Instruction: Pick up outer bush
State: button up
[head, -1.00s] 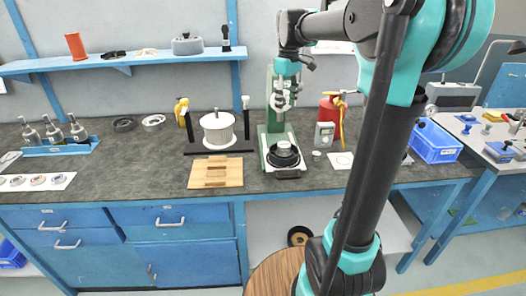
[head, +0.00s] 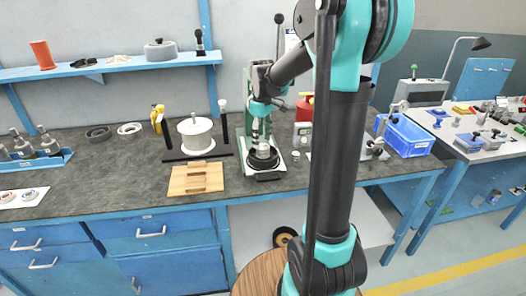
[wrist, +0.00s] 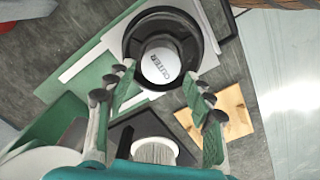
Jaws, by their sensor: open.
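The outer bush is a short pale cylinder with dark lettering on its top (wrist: 160,64). It sits inside a black ring-shaped seat (wrist: 132,42) on the green press. In the head view the bush (head: 263,154) shows small at the foot of the press, partly covered by my gripper (head: 262,140). In the wrist view my gripper (wrist: 158,80) is open, its two fingers apart on the left and right of the near side of the bush. I cannot tell whether either fingertip touches it.
The green press column (head: 249,100) rises close behind my gripper. A wooden block (head: 196,178) lies left of the press, with a white spool (head: 196,135) behind it. A blue bin (head: 405,136) stands at the right bench end.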

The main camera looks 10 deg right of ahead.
aim_at(263, 146)
notch_tip(263, 146, down, 4)
jog(key=shift+s+d, duration=0.15)
jog(key=c, duration=1.1)
jog(key=shift+r, duration=0.1)
